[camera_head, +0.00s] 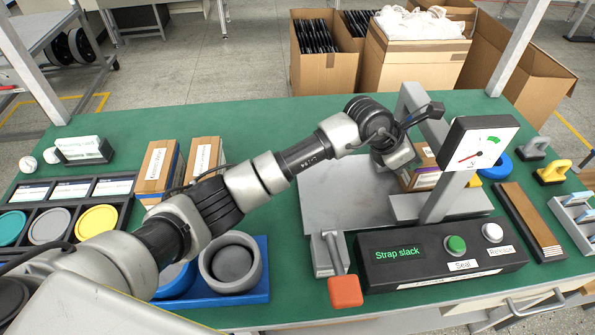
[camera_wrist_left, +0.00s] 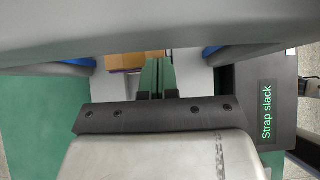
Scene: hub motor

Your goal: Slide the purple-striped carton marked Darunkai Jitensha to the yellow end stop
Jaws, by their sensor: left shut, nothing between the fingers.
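The carton (camera_head: 424,178), brown with a purple stripe, lies on the grey metal plate (camera_head: 340,200) of the strapping machine, partly hidden by my left arm and the machine's post. Its lettering is too small to read. A yellow piece (camera_head: 472,182), which looks like the end stop, shows just right of the carton. My left gripper (camera_wrist_left: 158,66) is shut and empty, its fingertips close to the carton, which also shows in the left wrist view (camera_wrist_left: 134,61). I cannot tell whether they touch. My right gripper is not in view.
A black control box (camera_head: 440,255) reading "Strap slack", a lever with a red knob (camera_head: 345,291) and a dial gauge (camera_head: 480,148) stand around the plate. Two other cartons (camera_head: 158,170) stand left of my arm. Blue trays and round parts lie at the front left.

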